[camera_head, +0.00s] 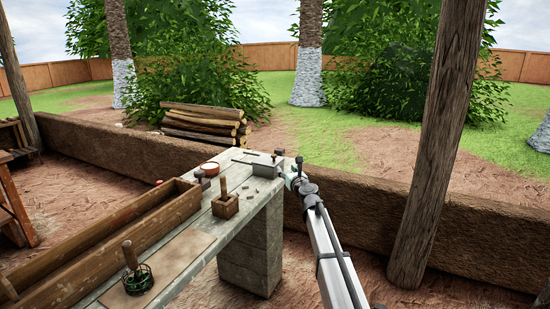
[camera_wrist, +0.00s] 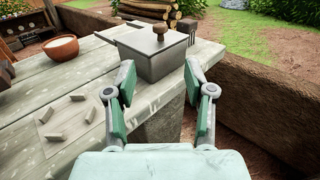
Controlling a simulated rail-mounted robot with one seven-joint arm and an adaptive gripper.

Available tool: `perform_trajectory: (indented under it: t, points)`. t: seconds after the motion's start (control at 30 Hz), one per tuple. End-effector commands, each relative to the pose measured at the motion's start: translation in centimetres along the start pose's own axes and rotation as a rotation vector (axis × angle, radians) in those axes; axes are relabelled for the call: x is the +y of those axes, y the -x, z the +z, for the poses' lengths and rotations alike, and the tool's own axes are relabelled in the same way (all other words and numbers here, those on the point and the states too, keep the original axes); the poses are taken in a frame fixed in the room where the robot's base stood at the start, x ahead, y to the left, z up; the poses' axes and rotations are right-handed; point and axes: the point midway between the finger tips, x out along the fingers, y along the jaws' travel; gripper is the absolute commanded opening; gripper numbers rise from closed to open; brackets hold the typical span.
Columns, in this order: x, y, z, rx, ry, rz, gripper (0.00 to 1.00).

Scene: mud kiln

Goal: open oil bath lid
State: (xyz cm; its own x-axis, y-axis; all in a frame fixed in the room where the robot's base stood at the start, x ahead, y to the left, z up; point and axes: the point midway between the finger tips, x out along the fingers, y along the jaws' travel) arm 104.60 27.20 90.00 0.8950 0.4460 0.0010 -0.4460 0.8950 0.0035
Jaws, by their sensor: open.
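The oil bath is a grey metal box (camera_wrist: 150,62) near the table's far end. Its flat grey lid (camera_wrist: 138,40) lies on top, closed, with a small brown knob (camera_wrist: 160,30) standing on it.
The grey table (camera_wrist: 85,125) carries several small flat pieces (camera_wrist: 75,98) and a white-filled bowl (camera_wrist: 62,47). A long wooden trough (camera_head: 110,245) and a wooden block holder (camera_head: 225,205) stand nearer. A mud wall (camera_wrist: 255,105) runs along the right, beyond a gap.

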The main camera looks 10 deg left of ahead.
Motion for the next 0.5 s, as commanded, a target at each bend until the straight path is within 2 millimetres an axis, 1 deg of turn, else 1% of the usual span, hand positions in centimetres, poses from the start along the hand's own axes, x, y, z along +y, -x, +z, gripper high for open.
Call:
perform_trajectory:
  t: [0.03, 0.17, 0.5]
  points:
    - [-0.1, -1.0, 0.0, 0.000, 0.001, 0.000, 0.54]
    - [-0.1, -3.1, -0.1, 0.000, 0.002, 0.001, 0.54]
    - [0.0, -9.9, -0.1, 0.001, 0.003, 0.002, 0.54]
